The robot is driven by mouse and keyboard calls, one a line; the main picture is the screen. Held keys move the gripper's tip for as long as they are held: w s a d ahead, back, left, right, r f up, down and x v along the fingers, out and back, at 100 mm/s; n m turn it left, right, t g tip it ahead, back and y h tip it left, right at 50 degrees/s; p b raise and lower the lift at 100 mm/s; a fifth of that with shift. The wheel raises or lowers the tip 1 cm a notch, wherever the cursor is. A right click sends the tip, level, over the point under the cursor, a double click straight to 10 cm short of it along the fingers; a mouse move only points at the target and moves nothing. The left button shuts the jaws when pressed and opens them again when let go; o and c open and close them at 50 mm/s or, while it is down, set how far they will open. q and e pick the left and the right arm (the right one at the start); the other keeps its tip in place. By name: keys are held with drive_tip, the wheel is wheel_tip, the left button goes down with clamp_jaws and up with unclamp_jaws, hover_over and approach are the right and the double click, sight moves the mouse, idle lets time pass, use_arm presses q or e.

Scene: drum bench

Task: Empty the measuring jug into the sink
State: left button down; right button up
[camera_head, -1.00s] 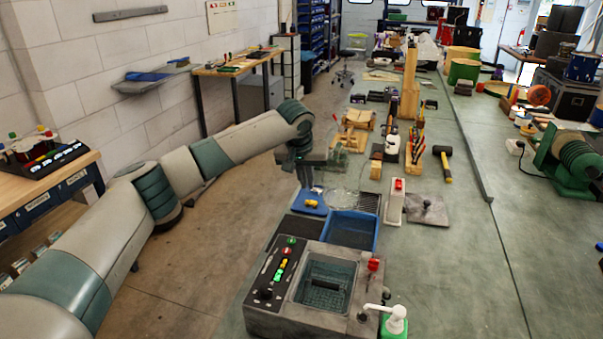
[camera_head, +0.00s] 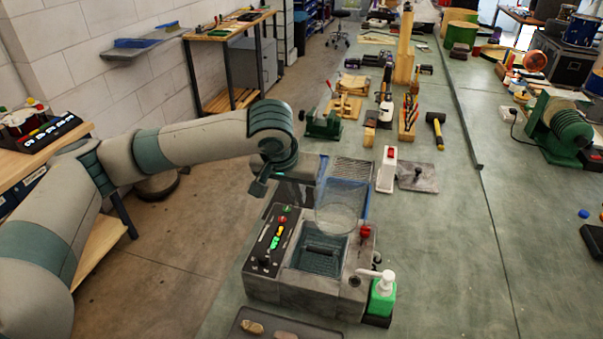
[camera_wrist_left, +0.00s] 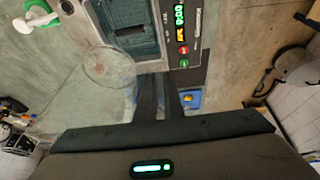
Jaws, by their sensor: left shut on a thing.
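The clear measuring jug (camera_head: 340,206) is hard to make out against the blue tray behind it. It is in the air at the far edge of the sink (camera_head: 322,248), above the grey bench unit. My left gripper (camera_head: 312,192) is shut on the jug from its left side. In the left wrist view, the jug (camera_wrist_left: 108,68) shows as a faint round outline beside the dark fingers (camera_wrist_left: 160,98), near the sink (camera_wrist_left: 130,25). Its exact tilt and any contents cannot be told. My right gripper is not in view.
A button panel (camera_head: 277,240) lines the unit's left side. A red knob (camera_head: 365,232), a tap and a green soap bottle (camera_head: 383,296) stand at its right. A dark tray (camera_head: 245,325) lies in front.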

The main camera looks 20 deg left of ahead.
use_arm(q)
drive_tip(key=s, duration=0.6)
drive_tip(key=shift+d+r+p, duration=0.1)
drive_tip(key=shift+r+p, duration=0.2)
